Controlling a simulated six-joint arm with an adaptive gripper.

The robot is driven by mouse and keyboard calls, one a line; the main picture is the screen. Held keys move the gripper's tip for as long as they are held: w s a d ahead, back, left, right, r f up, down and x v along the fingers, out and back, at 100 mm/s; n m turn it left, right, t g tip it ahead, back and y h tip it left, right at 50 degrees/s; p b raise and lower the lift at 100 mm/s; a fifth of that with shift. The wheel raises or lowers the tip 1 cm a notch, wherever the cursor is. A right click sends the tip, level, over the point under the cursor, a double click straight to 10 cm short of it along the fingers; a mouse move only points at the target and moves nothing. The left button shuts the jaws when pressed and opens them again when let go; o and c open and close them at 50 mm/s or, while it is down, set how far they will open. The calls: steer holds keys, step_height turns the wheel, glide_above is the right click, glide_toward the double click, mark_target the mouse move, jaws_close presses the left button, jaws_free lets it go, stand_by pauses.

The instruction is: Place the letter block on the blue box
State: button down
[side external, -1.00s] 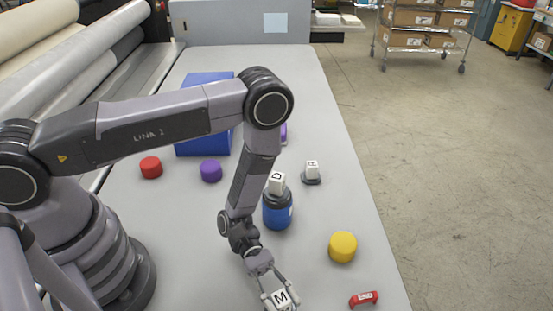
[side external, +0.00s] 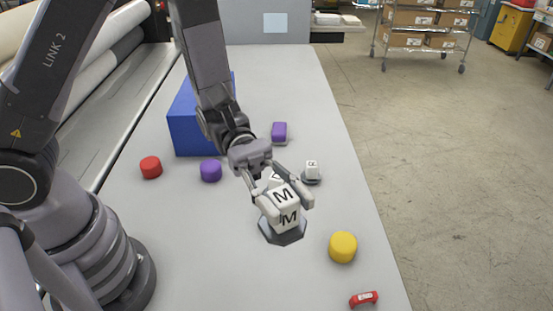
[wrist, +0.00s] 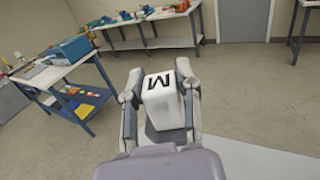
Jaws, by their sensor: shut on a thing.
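My gripper (side external: 287,206) is shut on a white letter block (side external: 284,196) marked M. The block has a wide dark grey base (side external: 283,234) under it and is held up close to the side camera. In the wrist view the same block (wrist: 162,102) sits between my two fingers, its M facing the camera. The blue box (side external: 187,135) stands farther back to the left, apart from the block. My arm hides part of it. Another white block marked R or similar (side external: 312,168) stands on a small grey base to the right. A block top shows just behind my gripper, mostly hidden.
A red cylinder (side external: 151,167) and a purple cylinder (side external: 211,171) stand in front of the blue box. A purple block (side external: 280,131) lies to its right. A yellow cylinder (side external: 343,247) and a red handle-shaped piece (side external: 364,299) are near the right edge. The table's far end is clear.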

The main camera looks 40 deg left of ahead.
mark_target(286, 193)
steer(key=r, duration=0.5)
steer(key=shift+w+a, duration=0.15)
steer(key=shift+w, duration=0.2)
steer(key=w+a+n+t+y, duration=0.1)
steer(key=w+a+n+t, duration=1)
steer(key=w+a, duration=0.95)
steer(key=s+a+n+t+y, duration=0.1)
steer(key=a+n+t+y, duration=0.3)
steer(key=a, duration=1.2)
steer(key=s+a+n+t+y, duration=0.2)
steer(key=a+t+y, duration=0.4)
steer(key=a, duration=1)
steer(key=shift+t, duration=0.5)
steer(key=w+a+f, duration=0.2)
steer(key=w+f, duration=0.1)
steer(key=f, duration=0.1)
steer(key=w+a+f, duration=0.3)
steer(key=w+f, duration=0.1)
steer(key=f, duration=0.1)
steer(key=w+a+f, duration=0.2)
steer(key=w+f, duration=0.2)
steer(key=f, duration=0.1)
steer(key=shift+w+a+f, duration=0.1)
steer(key=shift+w+a, duration=0.05)
steer(key=shift+a, duration=0.1)
steer(key=shift+w+a+f, duration=0.15)
steer(key=shift+w+f, duration=0.15)
steer(key=shift+f, duration=1.6)
